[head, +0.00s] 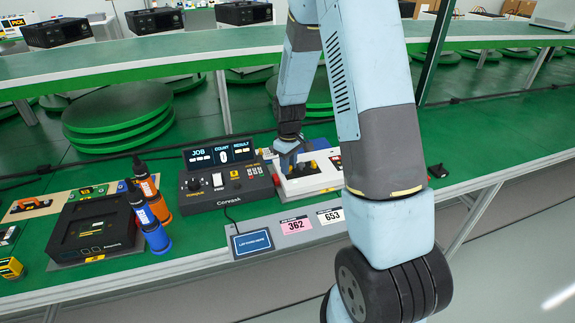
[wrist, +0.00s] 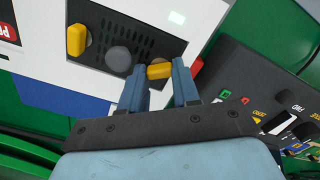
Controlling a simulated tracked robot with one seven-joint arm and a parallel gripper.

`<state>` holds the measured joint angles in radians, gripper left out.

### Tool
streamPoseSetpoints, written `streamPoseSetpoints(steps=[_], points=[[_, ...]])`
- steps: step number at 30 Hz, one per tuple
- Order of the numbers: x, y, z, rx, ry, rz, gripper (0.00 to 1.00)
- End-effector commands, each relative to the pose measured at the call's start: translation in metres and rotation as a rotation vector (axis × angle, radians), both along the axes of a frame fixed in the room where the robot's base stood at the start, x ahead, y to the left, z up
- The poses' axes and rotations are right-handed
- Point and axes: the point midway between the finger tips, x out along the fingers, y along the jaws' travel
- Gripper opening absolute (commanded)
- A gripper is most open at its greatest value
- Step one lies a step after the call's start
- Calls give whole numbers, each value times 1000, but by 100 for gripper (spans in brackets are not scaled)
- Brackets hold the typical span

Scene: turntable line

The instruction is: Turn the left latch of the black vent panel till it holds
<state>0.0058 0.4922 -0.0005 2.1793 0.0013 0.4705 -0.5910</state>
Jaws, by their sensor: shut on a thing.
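The black vent panel (wrist: 118,48) is set in a white machine top, with a slotted grille and a round dark knob (wrist: 118,59) between two yellow latches. My gripper (wrist: 159,84) is shut on the yellow latch nearer the dark console, the left latch (wrist: 159,71). In the wrist view this latch lies crosswise between the fingers, while the other latch (wrist: 76,40) stands upright in the picture. In the head view my gripper (head: 289,162) reaches down at the panel's left end, and my arm and fingers hide much of it.
A dark console (head: 226,180) with screens and knobs stands close left of the white machine (head: 305,182). A red part (wrist: 197,68) sits right beside one finger. Orange and blue bottles (head: 152,215) and a black box (head: 95,228) stand farther left on the green bench.

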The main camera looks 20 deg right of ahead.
Motion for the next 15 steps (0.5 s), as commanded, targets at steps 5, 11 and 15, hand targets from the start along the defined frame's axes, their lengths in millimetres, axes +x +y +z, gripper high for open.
streamPoseSetpoints(steps=[5,11,15], points=[[1,0,0,0,-1,-130,0],[1,0,0,0,-1,-287,0],[0,0,0,-1,-1,-382,0]])
